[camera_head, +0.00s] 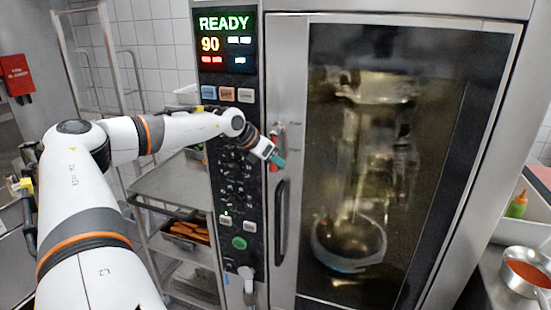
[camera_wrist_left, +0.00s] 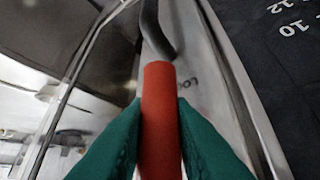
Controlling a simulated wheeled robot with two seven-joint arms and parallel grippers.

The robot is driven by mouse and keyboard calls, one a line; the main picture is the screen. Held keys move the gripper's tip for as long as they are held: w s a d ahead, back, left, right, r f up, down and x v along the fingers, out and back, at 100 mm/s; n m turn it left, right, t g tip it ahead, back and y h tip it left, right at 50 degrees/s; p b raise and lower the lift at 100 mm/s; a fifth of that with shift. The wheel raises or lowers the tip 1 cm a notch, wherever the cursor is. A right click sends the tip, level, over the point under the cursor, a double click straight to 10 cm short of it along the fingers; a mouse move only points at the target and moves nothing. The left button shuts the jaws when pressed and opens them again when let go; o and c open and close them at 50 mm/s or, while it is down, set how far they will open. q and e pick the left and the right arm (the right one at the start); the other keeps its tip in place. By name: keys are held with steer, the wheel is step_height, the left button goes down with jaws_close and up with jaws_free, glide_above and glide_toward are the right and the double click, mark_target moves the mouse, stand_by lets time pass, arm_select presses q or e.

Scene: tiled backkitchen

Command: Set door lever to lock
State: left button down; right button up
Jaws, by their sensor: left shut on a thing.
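The door lever is a red bar (camera_wrist_left: 160,112) in the left wrist view, between the two green fingers of my left gripper (camera_wrist_left: 158,150). The fingers touch it on both sides, shut on it. In the wrist view, part of a label starting "LO" shows on the metal just right of the lever's end. In the head view my left gripper (camera_head: 277,158) is at the oven door's left edge, and a bit of the red lever (camera_head: 274,167) shows beside it. The gripper hides much of the lever there. My right gripper is not in view.
The oven's glass door (camera_head: 385,150) fills the right. A dark door handle (camera_head: 282,215) stands just below the gripper. The control panel (camera_head: 232,180), with a READY display (camera_head: 225,42), is to the left. A rack with trays (camera_head: 170,187) stands further left.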

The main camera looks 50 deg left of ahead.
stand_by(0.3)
arm_select(q)
steer(key=c, duration=1.3)
jaws_free()
steer(key=shift+a, duration=0.1)
steer(key=b+v, duration=0.4)
steer(key=v, duration=0.8)
steer(key=shift+s, duration=0.1)
steer(key=shift+f, duration=0.1)
